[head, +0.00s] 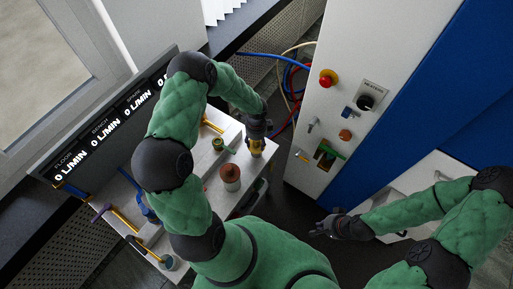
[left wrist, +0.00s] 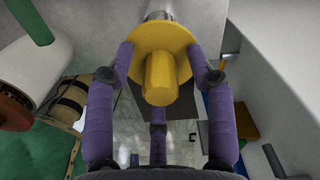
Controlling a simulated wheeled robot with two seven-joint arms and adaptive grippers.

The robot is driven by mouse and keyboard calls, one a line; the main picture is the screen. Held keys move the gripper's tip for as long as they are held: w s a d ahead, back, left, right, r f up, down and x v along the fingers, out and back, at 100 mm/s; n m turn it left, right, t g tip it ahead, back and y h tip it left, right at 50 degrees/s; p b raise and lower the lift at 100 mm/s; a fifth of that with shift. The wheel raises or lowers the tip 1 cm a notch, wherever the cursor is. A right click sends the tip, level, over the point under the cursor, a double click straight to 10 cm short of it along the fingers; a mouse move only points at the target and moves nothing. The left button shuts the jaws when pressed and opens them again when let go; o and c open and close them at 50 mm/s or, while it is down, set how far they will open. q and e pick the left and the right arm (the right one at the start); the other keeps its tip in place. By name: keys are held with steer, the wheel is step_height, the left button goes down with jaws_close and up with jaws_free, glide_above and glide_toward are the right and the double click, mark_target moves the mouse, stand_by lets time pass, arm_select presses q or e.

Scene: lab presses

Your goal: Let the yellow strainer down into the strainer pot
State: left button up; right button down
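The yellow strainer (left wrist: 160,75) has a round flange and a knob facing my palm. In the left wrist view the purple fingers of my left gripper (left wrist: 160,48) press on both sides of its flange. In the head view the strainer (head: 256,148) is just under my left gripper (head: 257,134), at the right side of the bench. A silvery cylinder (left wrist: 160,8) shows beyond the flange; I cannot tell whether it is the strainer's body or the pot. The strainer's lower end is hidden. My right gripper (head: 324,230) hangs away from the bench, its fingers unclear.
On the pale bench (head: 203,160) stand a brown-topped cylinder (head: 230,174) and a small green-rimmed container (head: 218,144), both left of the strainer. A tall cabinet (head: 345,60) with a red button (head: 327,78) stands to the right. A flow display (head: 105,125) lines the bench's back.

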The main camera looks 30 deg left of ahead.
arm_select(q)
jaws_close()
steer(key=shift+r, duration=0.1)
